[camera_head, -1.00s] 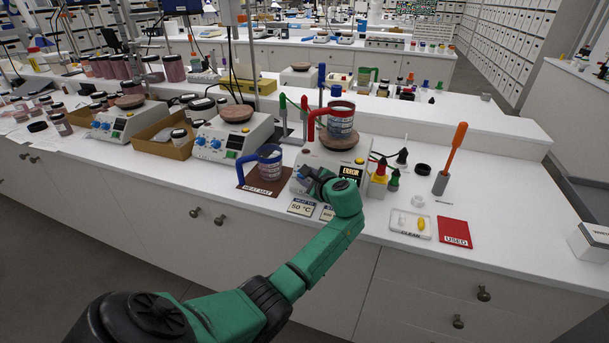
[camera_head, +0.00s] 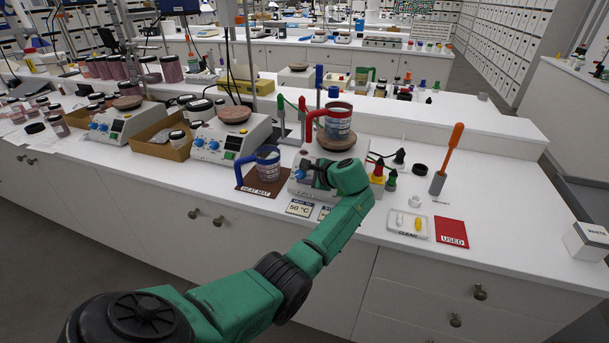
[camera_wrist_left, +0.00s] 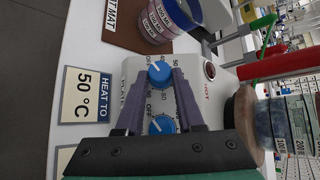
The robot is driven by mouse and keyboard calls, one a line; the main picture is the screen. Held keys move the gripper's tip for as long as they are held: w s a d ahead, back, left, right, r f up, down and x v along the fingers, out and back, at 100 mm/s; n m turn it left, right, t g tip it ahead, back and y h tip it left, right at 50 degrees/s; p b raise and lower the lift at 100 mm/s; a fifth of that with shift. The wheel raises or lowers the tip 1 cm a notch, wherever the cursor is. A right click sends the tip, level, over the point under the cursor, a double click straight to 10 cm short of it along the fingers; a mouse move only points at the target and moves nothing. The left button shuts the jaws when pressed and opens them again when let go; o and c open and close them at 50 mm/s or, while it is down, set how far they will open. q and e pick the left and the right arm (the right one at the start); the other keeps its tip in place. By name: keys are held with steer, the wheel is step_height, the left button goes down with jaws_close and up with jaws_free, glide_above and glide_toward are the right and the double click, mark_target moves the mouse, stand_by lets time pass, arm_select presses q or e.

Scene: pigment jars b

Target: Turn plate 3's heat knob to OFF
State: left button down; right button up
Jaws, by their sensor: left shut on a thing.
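The rightmost hotplate (camera_head: 305,187) carries two blue knobs on its front panel. In the left wrist view, the upper blue knob (camera_wrist_left: 160,72) sits between the fingertips of my left gripper (camera_wrist_left: 162,78), which is shut on it. The lower blue knob (camera_wrist_left: 160,124) lies between the fingers, nearer the palm, with an OFF mark beside it. The panel's plate number is not readable. In the head view, my left gripper (camera_head: 305,173) is at the panel's left part, and my wrist hides the display. My right gripper is not in view.
A red-handled mug (camera_head: 338,122) stands on this hotplate's round top. A blue-handled mug (camera_head: 268,163) stands on the brown heat mat (camera_head: 248,183) to the left. A 50 °C card (camera_head: 299,208) lies in front.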

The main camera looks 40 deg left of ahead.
arm_select(q)
steer(key=c, duration=0.5)
jaws_free()
steer(key=b+v, duration=0.2)
steer(key=v, duration=1.2)
steer(key=shift+d+r, duration=0.15)
